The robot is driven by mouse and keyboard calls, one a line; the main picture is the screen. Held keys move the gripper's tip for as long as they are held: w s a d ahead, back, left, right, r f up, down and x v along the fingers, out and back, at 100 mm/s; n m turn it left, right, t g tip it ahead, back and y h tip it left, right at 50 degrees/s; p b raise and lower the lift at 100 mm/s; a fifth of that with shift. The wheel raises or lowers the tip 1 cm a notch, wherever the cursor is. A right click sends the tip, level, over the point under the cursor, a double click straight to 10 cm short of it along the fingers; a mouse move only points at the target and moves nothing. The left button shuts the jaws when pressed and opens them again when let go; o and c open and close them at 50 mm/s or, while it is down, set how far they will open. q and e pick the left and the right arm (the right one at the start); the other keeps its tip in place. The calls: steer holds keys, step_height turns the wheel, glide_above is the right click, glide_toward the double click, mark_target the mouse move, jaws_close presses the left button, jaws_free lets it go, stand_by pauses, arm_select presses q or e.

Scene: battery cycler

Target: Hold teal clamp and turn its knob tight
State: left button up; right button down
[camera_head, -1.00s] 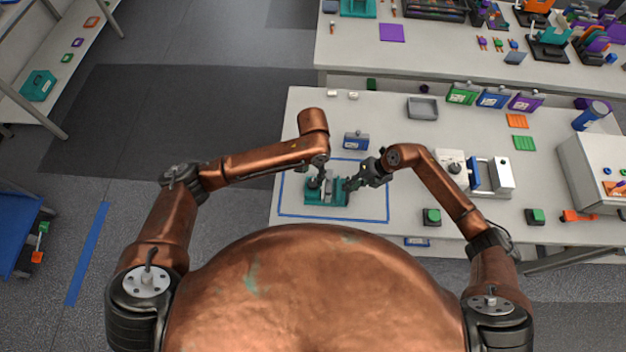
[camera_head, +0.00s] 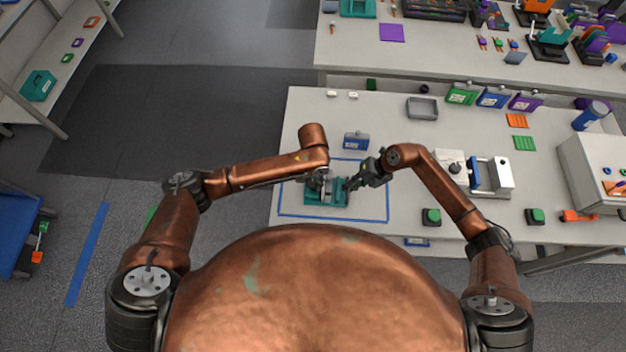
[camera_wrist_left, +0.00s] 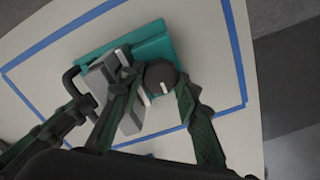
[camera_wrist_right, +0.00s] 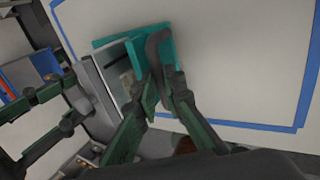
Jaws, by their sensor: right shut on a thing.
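The teal clamp (camera_head: 338,198) sits inside the blue taped outline. It has a grey jaw block and, in the left wrist view, a round dark knob (camera_wrist_left: 161,77) with a white mark. My left gripper (camera_head: 318,183) is over the knob. In the left wrist view its fingers (camera_wrist_left: 158,92) stand on either side of the knob, open; I cannot tell if they touch it. My right gripper (camera_head: 350,184) is shut on the clamp's dark handle (camera_wrist_right: 157,48) at the clamp's right side. The knob is hidden in the right wrist view.
The blue tape (camera_head: 388,205) frames the work area. A blue-labelled box (camera_head: 356,141) stands behind it. The two grippers are close together.

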arm_select(q)
steer(key=c, duration=0.4)
steer(key=shift+m, duration=0.4)
steer(key=m, duration=1.1)
steer(key=shift+m, duration=0.4)
steer(key=m, duration=1.1)
steer(key=shift+s+m, duration=0.1)
steer(key=shift+m, duration=0.6)
stand_by(0.7)
